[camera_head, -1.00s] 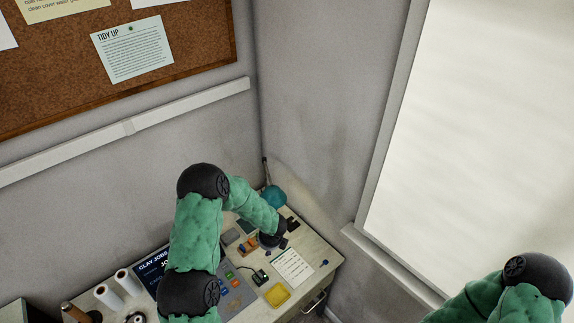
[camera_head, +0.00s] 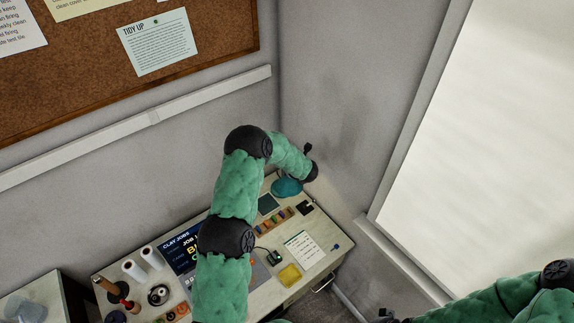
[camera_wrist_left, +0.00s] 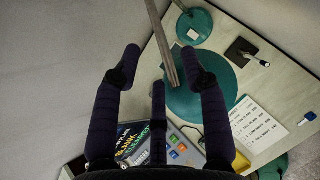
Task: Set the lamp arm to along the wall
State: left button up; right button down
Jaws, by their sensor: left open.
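The lamp is teal with a thin grey arm. In the head view its teal part (camera_head: 287,187) shows at the table's back corner, partly behind my left arm. In the left wrist view the grey lamp arm (camera_wrist_left: 163,38) runs down from the top edge between my spread fingers. A large teal disc (camera_wrist_left: 205,100) lies below it and a smaller teal disc (camera_wrist_left: 195,27) shows above right. My left gripper (camera_wrist_left: 161,52) is open around the lamp arm's line; contact cannot be told. It shows small in the head view (camera_head: 309,155).
The table (camera_head: 325,235) stands against the corner walls. It carries a paper sheet (camera_head: 304,248), a yellow tray (camera_head: 290,275), a blue job board (camera_head: 185,250), white rolls (camera_head: 152,258) and several small blocks. The walls are close behind and right of my left gripper.

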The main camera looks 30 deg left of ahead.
pick_arm(q)
jog(key=shift+p+x, duration=0.6)
jog(key=shift+x, duration=2.55)
grip_shut()
